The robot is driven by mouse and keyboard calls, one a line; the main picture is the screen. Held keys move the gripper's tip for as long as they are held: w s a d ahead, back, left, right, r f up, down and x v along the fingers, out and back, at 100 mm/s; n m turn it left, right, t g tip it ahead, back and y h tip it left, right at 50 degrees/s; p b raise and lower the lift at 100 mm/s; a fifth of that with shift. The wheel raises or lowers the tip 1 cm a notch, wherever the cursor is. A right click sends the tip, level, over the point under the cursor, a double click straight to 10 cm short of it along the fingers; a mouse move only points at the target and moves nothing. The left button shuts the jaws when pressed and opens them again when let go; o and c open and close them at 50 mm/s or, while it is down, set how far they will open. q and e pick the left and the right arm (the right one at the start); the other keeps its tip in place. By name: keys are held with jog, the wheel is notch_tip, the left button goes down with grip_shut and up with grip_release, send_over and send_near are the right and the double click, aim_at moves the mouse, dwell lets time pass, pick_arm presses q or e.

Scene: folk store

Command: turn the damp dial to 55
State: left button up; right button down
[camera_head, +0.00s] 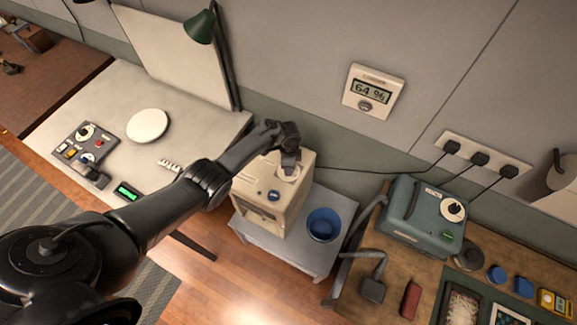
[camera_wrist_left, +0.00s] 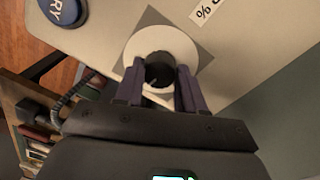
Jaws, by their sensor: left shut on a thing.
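The beige box (camera_head: 284,205) stands on a small grey table. Its damp dial (camera_head: 288,174) is on the top face and is mostly hidden by my left gripper (camera_head: 290,162) in the head view. In the left wrist view, the dial is a dark round knob (camera_wrist_left: 160,68) on a white disc (camera_wrist_left: 188,46). The fingers of my left gripper (camera_wrist_left: 161,84) are shut on the knob, one on each side. The dial's marks are too small to read. A wall display (camera_head: 372,91) reads 64 %. My right gripper is not in view.
A blue bowl (camera_head: 323,225) stands right of the box. A teal machine (camera_head: 413,222) is on the wooden bench at right. Cables run to a wall socket strip (camera_head: 483,157).

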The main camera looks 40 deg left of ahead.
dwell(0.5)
pick_arm(q)
jog(key=o, duration=1)
jog(key=shift+o, duration=0.2)
notch_tip(320, 180, up, 11)
jog(key=p, duration=0.3)
jog(key=shift+w+a+p, duration=0.15)
jog(key=shift+w+p, duration=0.05)
jog(key=shift+p, duration=0.2)
jog(key=shift+f, duration=0.15)
